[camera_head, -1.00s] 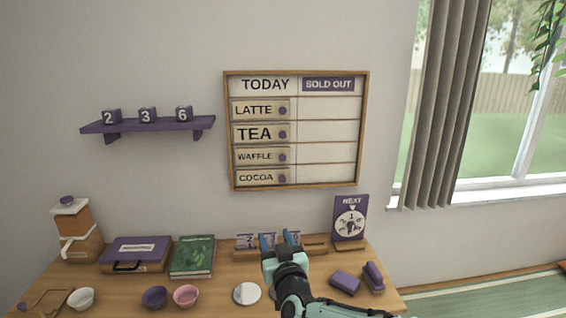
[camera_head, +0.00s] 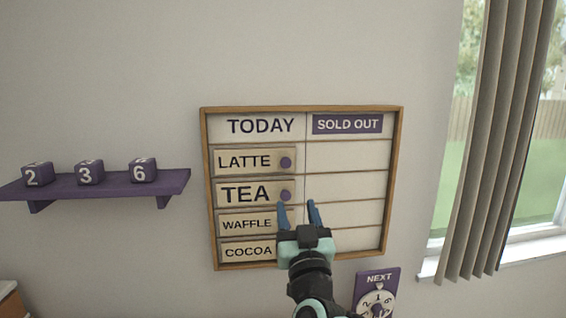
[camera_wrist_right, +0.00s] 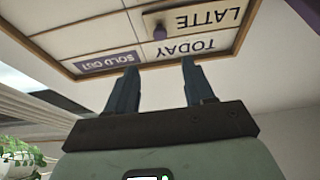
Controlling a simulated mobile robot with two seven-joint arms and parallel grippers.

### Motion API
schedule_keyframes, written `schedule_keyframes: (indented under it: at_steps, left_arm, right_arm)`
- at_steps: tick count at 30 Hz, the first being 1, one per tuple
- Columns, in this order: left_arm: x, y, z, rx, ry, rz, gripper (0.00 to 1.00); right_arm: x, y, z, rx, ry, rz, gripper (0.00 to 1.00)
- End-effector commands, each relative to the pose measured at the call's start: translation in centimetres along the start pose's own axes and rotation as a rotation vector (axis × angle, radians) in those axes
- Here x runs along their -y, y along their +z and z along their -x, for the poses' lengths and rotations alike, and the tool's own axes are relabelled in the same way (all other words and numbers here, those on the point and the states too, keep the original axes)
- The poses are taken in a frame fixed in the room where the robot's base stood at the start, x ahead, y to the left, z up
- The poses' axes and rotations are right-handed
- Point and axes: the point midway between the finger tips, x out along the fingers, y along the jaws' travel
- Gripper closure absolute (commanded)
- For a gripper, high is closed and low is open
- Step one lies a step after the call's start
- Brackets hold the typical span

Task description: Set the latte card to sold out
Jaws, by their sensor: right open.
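The latte card (camera_head: 245,161) is a cream slide with a purple knob (camera_head: 286,162) at its right end. It sits in the TODAY column of the wood-framed menu board (camera_head: 391,170), in the top row. The SOLD OUT cell beside it is empty. My right gripper (camera_head: 297,208) is open and empty in front of the board, below the latte knob and near the tea and waffle rows. In the right wrist view the latte card (camera_wrist_right: 205,17) and its knob (camera_wrist_right: 160,32) show upside down beyond the open fingers (camera_wrist_right: 155,85). My left gripper is not in view.
The tea card (camera_head: 246,193), waffle card (camera_head: 246,224) and cocoa card (camera_head: 247,251) sit in the TODAY column below. A purple shelf (camera_head: 110,186) with number cubes is left of the board. A NEXT dial sign (camera_head: 377,293) stands below right; a curtain (camera_head: 490,140) hangs at right.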

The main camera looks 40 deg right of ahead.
Motion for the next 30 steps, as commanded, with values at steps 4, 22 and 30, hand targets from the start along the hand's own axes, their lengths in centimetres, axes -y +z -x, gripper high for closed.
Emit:
schedule_keyframes:
  at_steps: [4,22,30]
  left_arm:
    - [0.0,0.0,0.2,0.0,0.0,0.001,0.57]
    - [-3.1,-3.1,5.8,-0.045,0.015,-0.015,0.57]
    - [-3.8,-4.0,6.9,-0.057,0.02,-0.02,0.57]
  right_arm:
    - [0.0,0.0,-0.3,0.0,0.0,-0.001,0.47]
    - [0.0,-0.4,-11.3,-0.003,0.002,-0.001,0.47]
    - [0.0,-0.1,-13.4,-0.001,0.0,0.0,0.47]
